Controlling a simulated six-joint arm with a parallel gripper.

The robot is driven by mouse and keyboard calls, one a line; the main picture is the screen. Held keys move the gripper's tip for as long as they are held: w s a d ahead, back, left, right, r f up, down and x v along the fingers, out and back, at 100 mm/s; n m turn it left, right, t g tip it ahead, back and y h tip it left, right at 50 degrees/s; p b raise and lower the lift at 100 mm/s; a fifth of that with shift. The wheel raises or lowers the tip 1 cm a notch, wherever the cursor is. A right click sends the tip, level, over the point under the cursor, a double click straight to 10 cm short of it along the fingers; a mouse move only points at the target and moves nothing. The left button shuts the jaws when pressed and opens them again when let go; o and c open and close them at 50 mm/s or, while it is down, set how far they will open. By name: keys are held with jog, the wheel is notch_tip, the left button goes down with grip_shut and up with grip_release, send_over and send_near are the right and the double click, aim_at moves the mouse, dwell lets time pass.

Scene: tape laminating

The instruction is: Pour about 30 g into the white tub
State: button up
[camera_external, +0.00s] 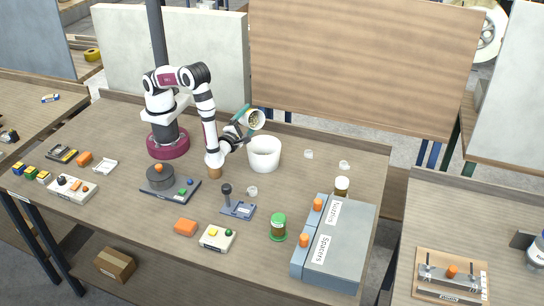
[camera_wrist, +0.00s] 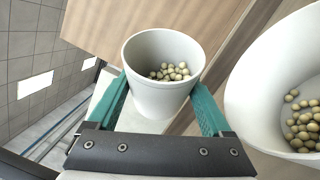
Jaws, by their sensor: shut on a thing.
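My gripper (camera_external: 243,117), with teal fingers, is shut on a small white cup (camera_external: 260,115). The cup is held tilted above the white tub (camera_external: 264,158), with its mouth turned toward the external camera. In the wrist view the cup (camera_wrist: 158,98) sits between both fingers, and round beige pellets (camera_wrist: 172,71) lie in its bottom. The tub (camera_wrist: 250,95) also shows at the right of the wrist view, cut off by the frame, with several similar pellets (camera_wrist: 303,125) inside. The cup and the tub look apart. No pellets are seen in mid-air.
A black-based device with a round top (camera_external: 160,178) stands left of the tub. A blue-grey stand (camera_external: 238,209), a green-lidded jar (camera_external: 278,227) and grey boxes (camera_external: 340,245) are toward the front.

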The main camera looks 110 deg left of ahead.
aim_at(258, 112)
jog(key=shift+w+d+r+m+t+y, duration=0.15)
jog(key=shift+w+d+r+m+y, duration=0.1)
jog(key=shift+w+m, duration=0.2)
jog(key=shift+w+d+r+m+t+y, duration=0.15)
jog(key=shift+w+d+m, duration=0.1)
jog(key=shift+w+m, duration=0.15)
dwell(1.6)
jog(key=shift+w+d+r+m+t+y+b, duration=0.15)
jog(key=shift+r+m+t+y+b, duration=0.15)
jog(key=shift+m, duration=0.65)
jog(key=shift+w+d+r+m+t+y+b, duration=0.1)
jog(key=shift+w+r+m+t+y+b, duration=0.15)
jog(key=shift+m, duration=0.65)
dwell(2.6)
